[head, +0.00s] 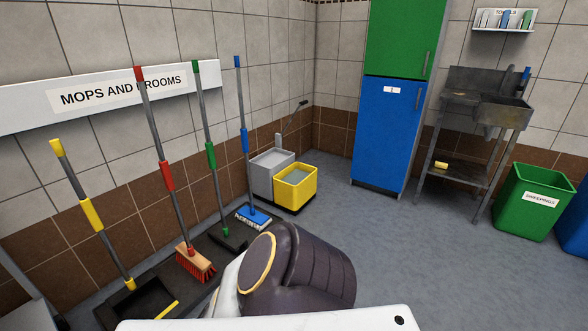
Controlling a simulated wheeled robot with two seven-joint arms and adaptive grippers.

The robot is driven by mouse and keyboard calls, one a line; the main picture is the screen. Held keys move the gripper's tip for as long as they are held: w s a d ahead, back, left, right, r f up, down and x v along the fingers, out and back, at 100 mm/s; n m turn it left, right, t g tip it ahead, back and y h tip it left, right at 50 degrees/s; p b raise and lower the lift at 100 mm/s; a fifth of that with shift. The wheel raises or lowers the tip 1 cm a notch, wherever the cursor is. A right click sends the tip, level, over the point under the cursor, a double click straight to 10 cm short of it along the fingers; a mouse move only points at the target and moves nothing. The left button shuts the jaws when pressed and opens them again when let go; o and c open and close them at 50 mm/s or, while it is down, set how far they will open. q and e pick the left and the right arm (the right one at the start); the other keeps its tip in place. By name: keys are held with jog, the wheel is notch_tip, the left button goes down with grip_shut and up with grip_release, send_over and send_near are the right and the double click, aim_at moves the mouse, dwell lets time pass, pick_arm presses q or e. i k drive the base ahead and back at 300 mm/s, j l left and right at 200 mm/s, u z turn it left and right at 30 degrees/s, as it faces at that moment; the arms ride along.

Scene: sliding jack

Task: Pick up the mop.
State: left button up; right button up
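Several long-handled tools lean on the left wall under the "MOPS AND BROOMS" board (120,92). The blue-gripped tool (245,140) has a blue head with a white fringe (254,218) on the floor; it may be the mop. The red-gripped broom (167,177) has red bristles. The green-gripped tool (211,155) has a small dark head on a dark mat. The yellow-gripped tool (92,215) ends at a black pan-like part with a yellow edge. Neither gripper shows; only parts of my own body are at the bottom centre.
A grey and yellow mop bucket (295,186) stands just right of the blue-gripped tool. A green and blue cabinet (387,130), a metal sink stand (465,150) and a green bin (537,205) line the far side. The grey floor (400,240) between is clear.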

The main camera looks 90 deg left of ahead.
aim_at(248, 214)
jog(key=u, duration=0.5)
jog(key=l+u, duration=0.15)
jog(key=u, duration=0.3)
jog(key=i+l+u, duration=0.1)
jog(key=u, duration=0.4)
jog(key=l+u, duration=0.1)
jog(key=u, duration=0.35)
jog(key=l+u, duration=0.1)
jog(key=u, duration=0.85)
jog(key=l+u, duration=0.1)
jog(key=u, duration=0.4)
jog(key=k, duration=0.05)
